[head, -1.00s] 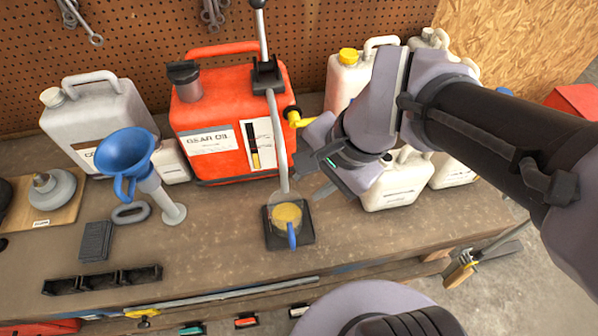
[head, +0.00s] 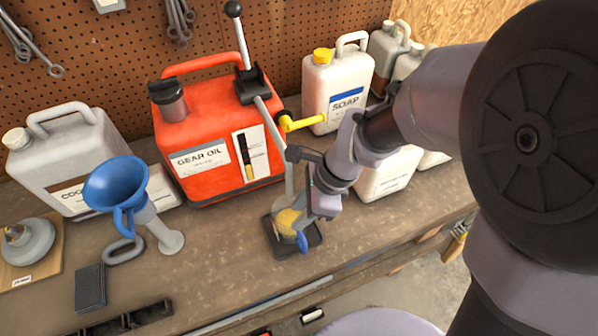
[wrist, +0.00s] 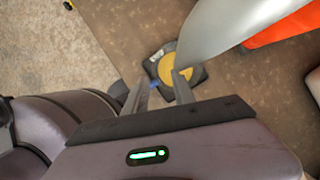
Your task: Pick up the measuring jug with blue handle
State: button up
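The measuring jug (head: 287,220) stands on a small black tray (head: 281,250) on the bench, below the red gear oil can. It holds something yellow, and its blue handle (head: 302,242) points to the front. My gripper (head: 308,209) is just above and to the right of the jug and hides part of it in the head view. In the wrist view the two fingers (wrist: 162,82) are apart with nothing between them. The jug (wrist: 167,67) lies beyond the fingertips, with a bit of blue handle (wrist: 153,85) near the left tip. Contact cannot be told.
The red gear oil can (head: 205,130) with a pump and yellow spout (head: 302,122) stands close behind the jug. White containers (head: 335,85) stand to the right. A blue funnel (head: 115,185) is at the left. Bench in front of the tray is clear.

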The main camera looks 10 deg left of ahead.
jog(key=b+x, duration=0.2)
jog(key=x, duration=0.1)
jog(key=b+x, duration=0.1)
jog(key=shift+s+d+f, duration=0.1)
jog(key=shift+s+f, duration=0.25)
jog(key=shift+f, duration=0.05)
jog(key=shift+a+f, duration=0.2)
jog(key=shift+f, duration=0.05)
jog(key=shift+r, duration=0.15)
jog(key=shift+c, duration=0.2)
grip_shut()
dwell(0.4)
